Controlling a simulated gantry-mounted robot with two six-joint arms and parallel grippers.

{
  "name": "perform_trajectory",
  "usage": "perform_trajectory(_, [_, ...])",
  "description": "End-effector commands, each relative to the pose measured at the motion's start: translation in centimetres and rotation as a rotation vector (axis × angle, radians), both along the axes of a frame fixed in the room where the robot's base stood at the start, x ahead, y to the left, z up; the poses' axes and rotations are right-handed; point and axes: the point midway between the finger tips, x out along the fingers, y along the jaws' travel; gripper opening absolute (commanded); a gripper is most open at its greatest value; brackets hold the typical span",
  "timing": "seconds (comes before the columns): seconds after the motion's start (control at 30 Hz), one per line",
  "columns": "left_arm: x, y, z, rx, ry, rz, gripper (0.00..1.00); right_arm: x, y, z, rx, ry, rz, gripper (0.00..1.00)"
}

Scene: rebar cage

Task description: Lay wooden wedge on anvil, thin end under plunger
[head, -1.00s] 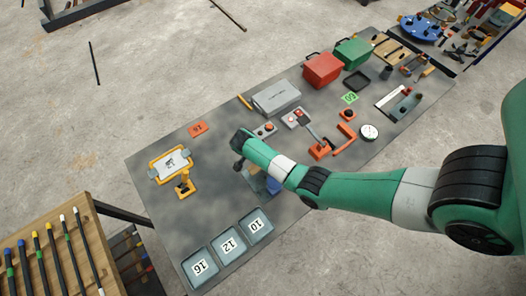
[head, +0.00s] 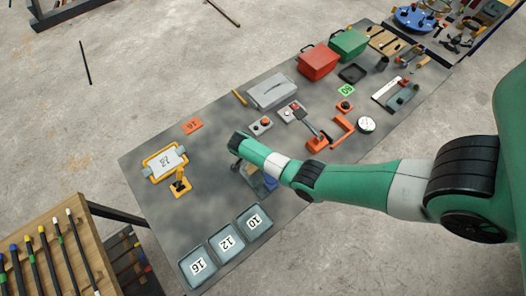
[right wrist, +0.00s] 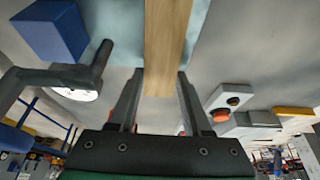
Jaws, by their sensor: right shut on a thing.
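My right gripper (head: 236,160) is low over the dark table, left of its middle. In the right wrist view its fingers (right wrist: 160,77) are shut on a pale wooden piece (right wrist: 166,40), the wedge, which runs up out of the frame. A blue block (right wrist: 48,28) lies left of it on a grey-blue surface (right wrist: 100,30). A dark bracket with a short post (right wrist: 98,62) stands left of the fingers, close to a white dial (right wrist: 75,93). I cannot tell which part is the anvil or the plunger. In the head view, my right arm partly covers this spot (head: 256,183). My left gripper is out of view.
A yellow frame (head: 165,163) stands left of the gripper. Grey numbered trays (head: 226,240) lie at the near edge. A red-button box (head: 261,126) and orange lever tool (head: 316,142) lie behind the arm. Red (head: 318,62) and green (head: 348,43) boxes stand farther back.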

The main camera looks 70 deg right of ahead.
Motion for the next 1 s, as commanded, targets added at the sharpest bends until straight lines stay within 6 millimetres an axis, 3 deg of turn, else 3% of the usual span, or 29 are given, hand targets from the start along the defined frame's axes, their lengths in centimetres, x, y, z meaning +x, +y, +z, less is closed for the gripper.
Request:
perform_trajectory(0.27, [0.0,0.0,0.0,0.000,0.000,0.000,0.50,0.0,0.0,-0.1,-0.001,-0.001,-0.001,0.00])
perform_trajectory(0.3, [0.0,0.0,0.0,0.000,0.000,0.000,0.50,0.0,0.0,-0.1,-0.001,-0.001,-0.001,0.51])
perform_trajectory(0.5, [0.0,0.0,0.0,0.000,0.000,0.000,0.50,0.0,0.0,-0.1,0.000,-0.001,0.000,0.84])
perform_trajectory(0.83, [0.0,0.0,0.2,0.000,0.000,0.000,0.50,0.1,0.1,0.3,0.000,-0.001,0.000,0.84])
perform_trajectory(1.0, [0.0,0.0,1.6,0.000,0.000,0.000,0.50,0.7,0.9,3.1,-0.001,-0.004,0.002,0.84])
